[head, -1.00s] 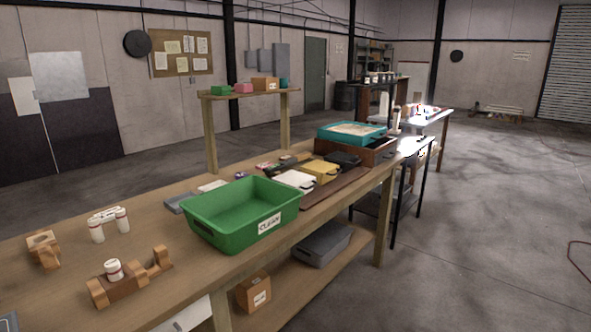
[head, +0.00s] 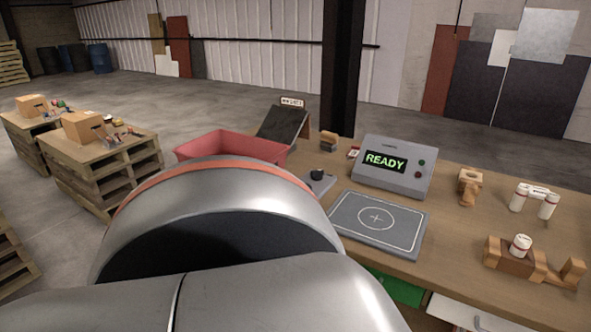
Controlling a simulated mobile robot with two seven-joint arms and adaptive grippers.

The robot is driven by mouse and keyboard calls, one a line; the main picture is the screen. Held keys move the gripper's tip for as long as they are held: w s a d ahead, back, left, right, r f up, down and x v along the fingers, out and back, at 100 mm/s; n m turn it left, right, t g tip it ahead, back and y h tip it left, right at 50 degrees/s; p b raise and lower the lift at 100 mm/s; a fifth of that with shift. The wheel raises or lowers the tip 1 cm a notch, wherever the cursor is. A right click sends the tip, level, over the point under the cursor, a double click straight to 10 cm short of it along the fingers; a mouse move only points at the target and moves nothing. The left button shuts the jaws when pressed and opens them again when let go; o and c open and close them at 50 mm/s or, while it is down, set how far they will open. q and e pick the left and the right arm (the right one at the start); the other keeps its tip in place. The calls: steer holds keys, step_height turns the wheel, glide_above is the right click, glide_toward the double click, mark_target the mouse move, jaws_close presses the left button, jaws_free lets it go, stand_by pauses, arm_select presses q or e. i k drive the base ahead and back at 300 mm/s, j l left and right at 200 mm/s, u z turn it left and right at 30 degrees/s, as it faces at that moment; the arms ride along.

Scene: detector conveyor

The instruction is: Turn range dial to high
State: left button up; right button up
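A black dial (head: 317,174) sits on a small grey box (head: 325,184) on the wooden bench, partly hidden behind my arm. I cannot read its setting. Behind it to the right is a grey detector unit (head: 397,166) whose display (head: 385,161) reads READY. A large silver arm link of mine fills the lower left and middle of the head view. Neither of my grippers is in view.
A red bin (head: 232,147) stands left of the dial, partly behind my arm. A dark sloped ramp (head: 283,126) is behind it. Wooden holders (head: 515,258) and white bottles (head: 520,197) are on the right. Pallets (head: 102,170) with boxes stand at the left.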

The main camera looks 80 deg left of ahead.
mark_target(316, 175)
steer(key=u, duration=2.3)
steer(key=j+z, duration=0.2)
steer(key=z, duration=0.25)
steer(key=j+z, duration=0.2)
steer(key=z, duration=0.25)
steer(key=k+j+z, duration=0.1)
steer(key=j+z, duration=0.3)
steer(key=j, duration=0.55)
